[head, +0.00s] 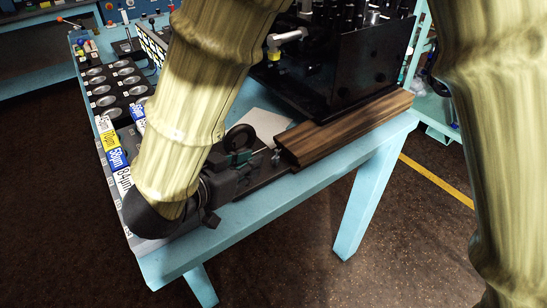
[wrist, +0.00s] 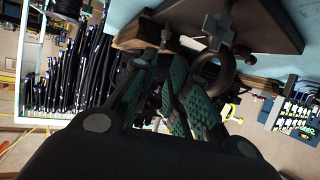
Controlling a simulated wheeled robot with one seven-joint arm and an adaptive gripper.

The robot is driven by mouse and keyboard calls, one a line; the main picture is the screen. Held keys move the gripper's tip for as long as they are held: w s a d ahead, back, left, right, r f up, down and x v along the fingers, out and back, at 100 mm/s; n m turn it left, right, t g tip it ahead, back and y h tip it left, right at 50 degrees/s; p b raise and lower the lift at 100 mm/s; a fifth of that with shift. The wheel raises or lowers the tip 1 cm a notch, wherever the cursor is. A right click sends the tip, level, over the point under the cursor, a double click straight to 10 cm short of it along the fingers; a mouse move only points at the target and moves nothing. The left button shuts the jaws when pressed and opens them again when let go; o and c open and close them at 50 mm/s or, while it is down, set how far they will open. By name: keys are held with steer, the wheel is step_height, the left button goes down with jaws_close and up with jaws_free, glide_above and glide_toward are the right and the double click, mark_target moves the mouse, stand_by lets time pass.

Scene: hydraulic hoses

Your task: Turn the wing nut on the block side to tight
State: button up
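A small grey winged piece (head: 277,157), which looks like the wing nut, sits by the near end of the dark wooden block (head: 345,127). In the wrist view, a grey cross-shaped piece (wrist: 217,27) shows on the dark plate; I cannot tell whether it is the same piece. My gripper (head: 258,157) is low over the bench, its tips just left of the winged piece. In the wrist view, my gripper (wrist: 163,65) has teal-padded fingers spread apart, with nothing clearly held. Contact with the nut is hidden.
A dark ring (head: 240,138) stands right beside the fingers and also shows in the wrist view (wrist: 215,70). A tray of round cups (head: 105,85) lies left on the light blue bench (head: 235,225). Floor is clear in front.

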mark_target(275, 155)
steer(key=shift+w+d+f+b, duration=0.15)
steer(key=shift+w+f+b, duration=0.2)
steer(key=shift+w+f, duration=0.35)
steer(key=x, duration=1)
steer(key=shift+s+d+f, duration=0.1)
jaws_close()
